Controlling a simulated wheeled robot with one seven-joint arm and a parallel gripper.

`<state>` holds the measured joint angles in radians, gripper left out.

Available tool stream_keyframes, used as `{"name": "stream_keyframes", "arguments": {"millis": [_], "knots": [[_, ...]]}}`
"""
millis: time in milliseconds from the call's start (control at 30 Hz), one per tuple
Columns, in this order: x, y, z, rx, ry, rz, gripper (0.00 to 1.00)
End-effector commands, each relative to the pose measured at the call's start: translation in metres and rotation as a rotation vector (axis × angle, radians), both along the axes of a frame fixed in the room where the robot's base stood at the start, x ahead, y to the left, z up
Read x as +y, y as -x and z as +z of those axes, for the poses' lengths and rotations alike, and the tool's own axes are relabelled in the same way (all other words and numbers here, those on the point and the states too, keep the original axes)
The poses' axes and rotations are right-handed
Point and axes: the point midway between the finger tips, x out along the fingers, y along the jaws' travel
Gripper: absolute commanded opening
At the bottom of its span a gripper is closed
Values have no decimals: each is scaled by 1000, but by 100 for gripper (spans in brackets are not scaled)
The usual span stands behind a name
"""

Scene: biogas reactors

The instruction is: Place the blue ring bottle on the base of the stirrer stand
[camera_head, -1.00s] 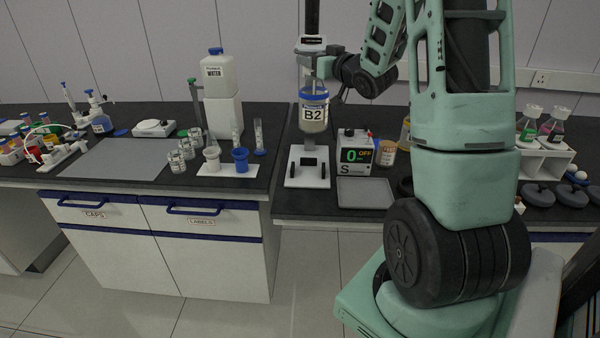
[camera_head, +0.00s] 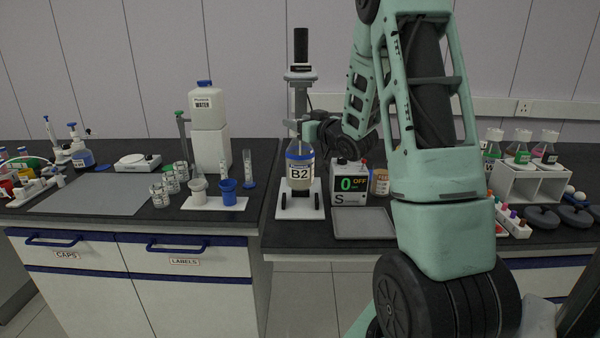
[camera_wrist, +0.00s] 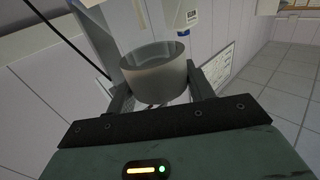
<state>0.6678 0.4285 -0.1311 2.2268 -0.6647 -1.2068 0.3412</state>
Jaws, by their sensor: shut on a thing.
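The blue ring bottle (camera_head: 300,158) is clear, with a blue band and a B2 label. It is upright, in front of the stirrer stand's column (camera_head: 300,95). Its lower end is at or just above the stand's white base (camera_head: 300,211); I cannot tell whether they touch. My gripper (camera_head: 306,131) is shut on the bottle's upper part, reaching in from the right. In the wrist view, the bottle's round top (camera_wrist: 155,78) sits between my two fingers (camera_wrist: 160,95). The stand's head and dark motor (camera_head: 300,46) are above the bottle.
A control box reading 0 OFF (camera_head: 349,183) stands right of the base, with a grey tray (camera_head: 363,224) in front. A white plate with cups (camera_head: 215,203) and the water container (camera_head: 205,105) are to the left.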

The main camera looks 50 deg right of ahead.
Motion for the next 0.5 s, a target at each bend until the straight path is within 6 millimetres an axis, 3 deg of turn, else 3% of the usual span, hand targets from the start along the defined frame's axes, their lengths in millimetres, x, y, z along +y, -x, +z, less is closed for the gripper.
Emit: {"name": "stream_keyframes", "arguments": {"millis": [500], "knots": [[0,-1,-59,-2,0,0,0]]}}
